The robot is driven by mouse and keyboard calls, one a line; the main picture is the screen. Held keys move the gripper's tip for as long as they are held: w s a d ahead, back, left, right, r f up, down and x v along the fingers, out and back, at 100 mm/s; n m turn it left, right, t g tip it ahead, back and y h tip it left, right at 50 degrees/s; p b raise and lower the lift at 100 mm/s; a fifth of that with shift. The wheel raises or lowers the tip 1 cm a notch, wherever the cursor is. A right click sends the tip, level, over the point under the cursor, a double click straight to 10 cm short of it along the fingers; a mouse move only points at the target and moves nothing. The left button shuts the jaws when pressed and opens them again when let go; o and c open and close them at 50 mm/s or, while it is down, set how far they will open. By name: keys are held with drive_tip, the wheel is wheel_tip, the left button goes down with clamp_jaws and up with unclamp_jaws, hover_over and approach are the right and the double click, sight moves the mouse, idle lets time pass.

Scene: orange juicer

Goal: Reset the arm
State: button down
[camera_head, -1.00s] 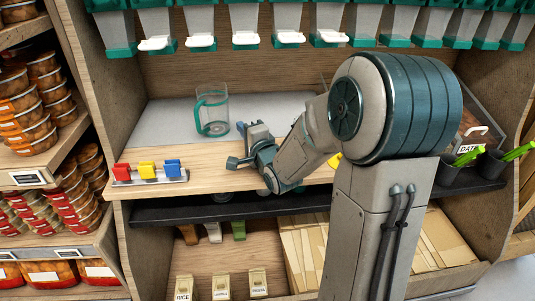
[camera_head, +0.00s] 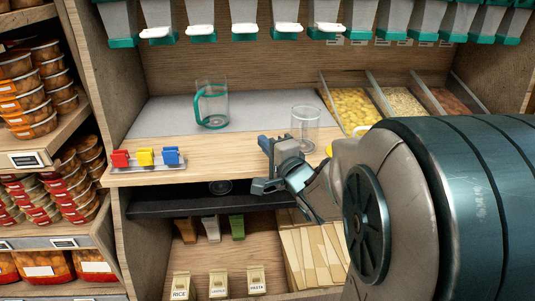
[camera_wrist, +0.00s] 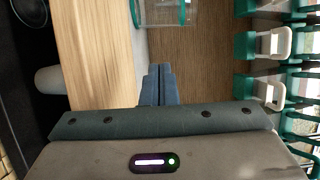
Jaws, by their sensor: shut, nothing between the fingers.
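My gripper (camera_head: 265,164) is at the front edge of the wooden counter (camera_head: 220,151), in front of the clear glass in the head view. In the wrist view my gripper (camera_wrist: 158,72) shows its blue fingers together with nothing between them. My arm reaches in from the right and its large teal joint fills the lower right of the head view. The gripper appears apart from the glass and the mug.
A clear mug with a teal handle (camera_head: 211,104) and a clear glass (camera_head: 305,128) stand on the counter. Red, yellow and blue clips (camera_head: 145,158) sit at the left. Food bins (camera_head: 355,106) are at the back right. Dispensers (camera_head: 244,20) hang above.

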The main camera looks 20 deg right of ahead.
drive_tip(key=shift+s+r+p, duration=0.1)
drive_tip(key=shift+r+p, duration=0.35)
drive_tip(key=shift+p, duration=0.05)
drive_tip(key=s+d+r+n+g+h+p, duration=0.25)
drive_tip(key=r+p, duration=0.35)
drive_tip(key=p, duration=0.3)
drive_tip(key=s+d+r+n+g+h+p, duration=0.1)
drive_tip(key=s+r+n+g+h+p, duration=0.25)
drive_tip(key=r+p, duration=0.4)
drive_tip(key=s+a+r+n+g+y+p, duration=0.1)
drive_tip(key=s+a+r+n+g+p, duration=0.1)
drive_tip(key=s+r+n+g+p, duration=0.2)
drive_tip(key=s+a+r+n+g+y+p, duration=0.1)
drive_tip(key=s+r+n+g+p, duration=0.3)
drive_tip(key=s+p, duration=0.6)
wheel_tip(320, 180, up, 3)
drive_tip(key=a+n+p, duration=0.1)
drive_tip(key=p, duration=0.2)
drive_tip(key=shift+s+a+f+g, duration=0.15)
drive_tip(key=shift+s+a+g, duration=0.1)
drive_tip(key=shift+s+g, duration=0.15)
